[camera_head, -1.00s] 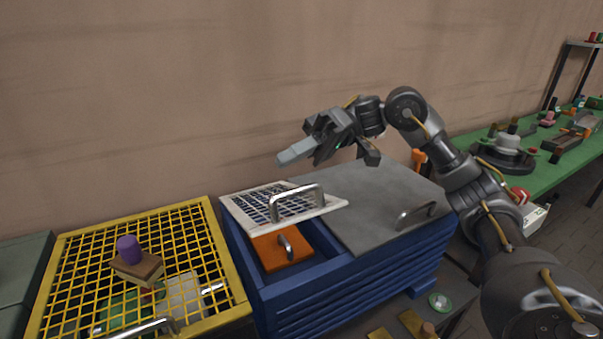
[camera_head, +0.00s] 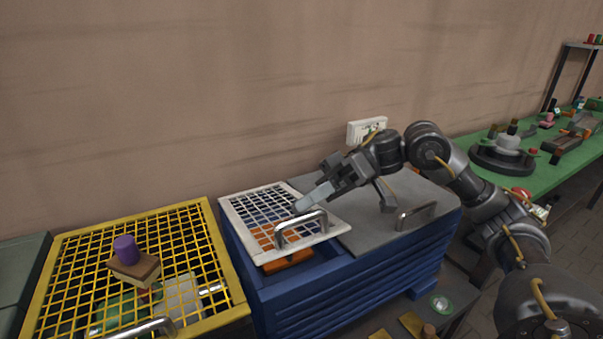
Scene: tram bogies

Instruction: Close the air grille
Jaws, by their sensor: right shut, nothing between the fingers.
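The air grille (camera_head: 262,250) is a white-framed mesh lid with a metal handle (camera_head: 302,228). It sits tilted over the left opening of a blue box (camera_head: 290,294), its front edge raised a little above the rim. An orange part (camera_head: 290,260) shows through the mesh and under the front edge. My right gripper (camera_head: 306,202) is shut and empty. Its fingertips are at the top of the grille, just behind the handle; I cannot tell whether they touch it. My left gripper is not in view.
A grey lid (camera_head: 375,232) with its own handle (camera_head: 416,215) covers the box's right part. To the left, a yellow mesh cover (camera_head: 80,260) bears a block with a purple cylinder (camera_head: 125,249). A white wall unit (camera_head: 362,130) is behind my arm. A green table (camera_head: 560,165) is at right.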

